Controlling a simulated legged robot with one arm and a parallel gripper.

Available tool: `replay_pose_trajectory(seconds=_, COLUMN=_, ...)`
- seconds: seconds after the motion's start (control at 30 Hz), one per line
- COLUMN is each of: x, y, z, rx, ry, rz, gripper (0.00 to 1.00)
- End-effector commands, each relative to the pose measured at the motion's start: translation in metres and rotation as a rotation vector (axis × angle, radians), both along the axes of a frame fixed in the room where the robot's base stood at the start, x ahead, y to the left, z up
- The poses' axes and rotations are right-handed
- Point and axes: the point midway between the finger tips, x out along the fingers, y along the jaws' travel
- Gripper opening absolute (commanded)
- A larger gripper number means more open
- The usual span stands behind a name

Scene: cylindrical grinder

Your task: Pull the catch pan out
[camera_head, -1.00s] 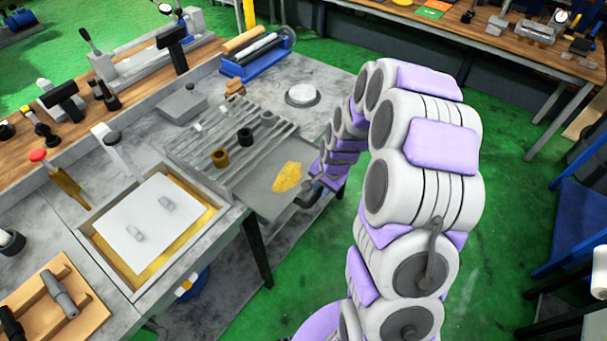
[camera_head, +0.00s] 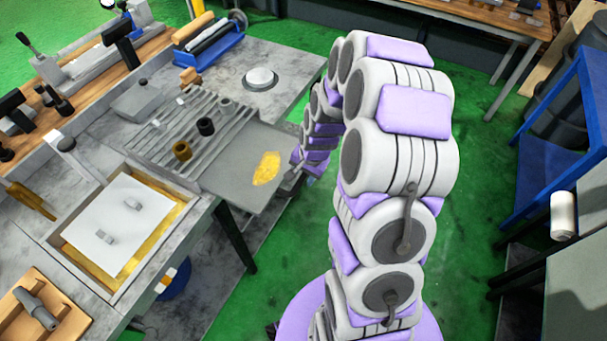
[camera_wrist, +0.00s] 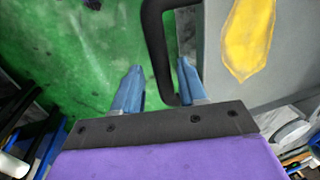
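The catch pan (camera_head: 235,185) is a flat grey tray with a yellow patch on it. It sticks out from under the slatted grate (camera_head: 190,128) at the bench edge, its back part hidden. In the wrist view the pan (camera_wrist: 285,75) is at the upper right, with its black loop handle (camera_wrist: 155,40) in the middle. My gripper (camera_wrist: 160,80) has blue fingers spread apart, with the handle's bar between them. The bar is nearer the right finger, with a gap to the left one. In the head view my arm largely hides the gripper at the pan's outer edge.
A white plate lies in a yellow-lined recess (camera_head: 108,272) at left. A blue frame (camera_head: 560,150) and a white roll (camera_head: 563,215) stand at right. Green floor is open around my arm.

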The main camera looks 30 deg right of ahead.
Motion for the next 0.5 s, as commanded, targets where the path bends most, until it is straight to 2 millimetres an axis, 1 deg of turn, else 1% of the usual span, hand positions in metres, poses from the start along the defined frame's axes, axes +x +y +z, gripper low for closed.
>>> replay_pose_trajectory(seconds=0.23, x=0.0, y=0.0, z=0.0, rx=0.001, ry=0.001, rz=0.0, gripper=0.46)
replay_pose_trajectory(seconds=0.33, x=0.0, y=0.0, z=0.003, rx=0.0, ry=0.0, rz=0.0, gripper=0.46)
replay_pose_trajectory(seconds=0.43, x=-0.001, y=-0.002, z=0.012, rx=-0.001, ry=-0.003, rz=-0.001, gripper=0.46)
replay_pose_trajectory(seconds=0.5, x=-0.002, y=-0.003, z=0.023, rx=-0.001, ry=-0.006, rz=-0.001, gripper=0.46)
